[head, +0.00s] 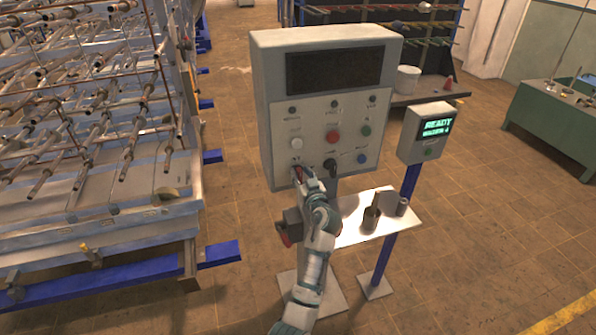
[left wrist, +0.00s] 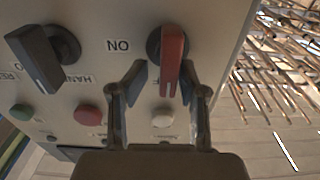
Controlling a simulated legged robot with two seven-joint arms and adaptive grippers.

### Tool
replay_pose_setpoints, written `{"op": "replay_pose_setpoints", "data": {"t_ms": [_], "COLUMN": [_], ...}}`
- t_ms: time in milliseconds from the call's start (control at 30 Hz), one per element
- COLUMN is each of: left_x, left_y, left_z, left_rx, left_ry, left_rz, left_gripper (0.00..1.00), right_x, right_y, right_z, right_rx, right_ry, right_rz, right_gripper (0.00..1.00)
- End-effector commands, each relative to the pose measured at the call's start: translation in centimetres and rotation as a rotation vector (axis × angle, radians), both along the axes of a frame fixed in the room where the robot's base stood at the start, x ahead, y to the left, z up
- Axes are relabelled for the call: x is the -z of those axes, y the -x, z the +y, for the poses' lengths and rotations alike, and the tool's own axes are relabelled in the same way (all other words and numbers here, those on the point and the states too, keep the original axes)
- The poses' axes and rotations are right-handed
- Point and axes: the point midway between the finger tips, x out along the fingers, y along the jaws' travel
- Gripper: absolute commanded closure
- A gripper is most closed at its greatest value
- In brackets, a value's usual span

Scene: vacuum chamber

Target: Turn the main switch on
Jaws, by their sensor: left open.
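The main switch is a red rotary handle (left wrist: 173,58) on a dark round base, low on the left side of the grey control box (head: 262,120). In the left wrist view its handle points down the picture. An upside-down ON label (left wrist: 118,45) is beside it, and a partly hidden label is below its base. My left gripper (left wrist: 160,80) is open, with its fingers on either side of the handle; I cannot tell whether they touch it. In the head view the left gripper (head: 302,177) covers most of the switch. My right gripper is not in view.
A black rotary switch (left wrist: 42,55) is beside the red one, with buttons near both. A small READY display box (head: 426,135) stands on a blue post at the right. A white shelf (head: 352,232) holds small dark parts. A pipe rack (head: 90,120) fills the left.

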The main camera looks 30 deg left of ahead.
Motion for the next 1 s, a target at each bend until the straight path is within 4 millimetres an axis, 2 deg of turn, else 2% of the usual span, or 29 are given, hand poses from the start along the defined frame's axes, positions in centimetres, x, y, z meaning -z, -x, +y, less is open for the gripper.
{"op": "replay_pose_setpoints", "data": {"t_ms": [133,167,300,333,567,800,1000], "left_x": [0.3,0.3,0.5,0.5,0.7,0.9,0.9], "left_y": [0.0,0.0,-0.1,-0.1,-0.2,-0.2,-0.3], "left_z": [0.7,0.7,0.9,0.9,0.9,0.8,0.7], "left_rx": [-0.002,-0.002,-0.001,-0.001,-0.002,-0.002,-0.001], "left_ry": [0.004,0.004,0.007,0.007,0.008,-0.004,-0.057], "left_rz": [0.002,0.002,0.003,0.003,0.007,0.027,0.093], "left_gripper": [0.58,0.63,0.98,1.00,1.00,1.00,1.00], "right_x": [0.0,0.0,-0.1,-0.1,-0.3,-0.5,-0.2], "right_y": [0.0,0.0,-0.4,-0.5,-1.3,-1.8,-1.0], "right_z": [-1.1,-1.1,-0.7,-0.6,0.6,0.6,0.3], "right_rx": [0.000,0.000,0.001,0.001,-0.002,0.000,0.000], "right_ry": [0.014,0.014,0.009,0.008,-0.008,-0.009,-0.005], "right_rz": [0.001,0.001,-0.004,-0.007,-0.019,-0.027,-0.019], "right_gripper": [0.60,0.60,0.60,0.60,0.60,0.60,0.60]}}
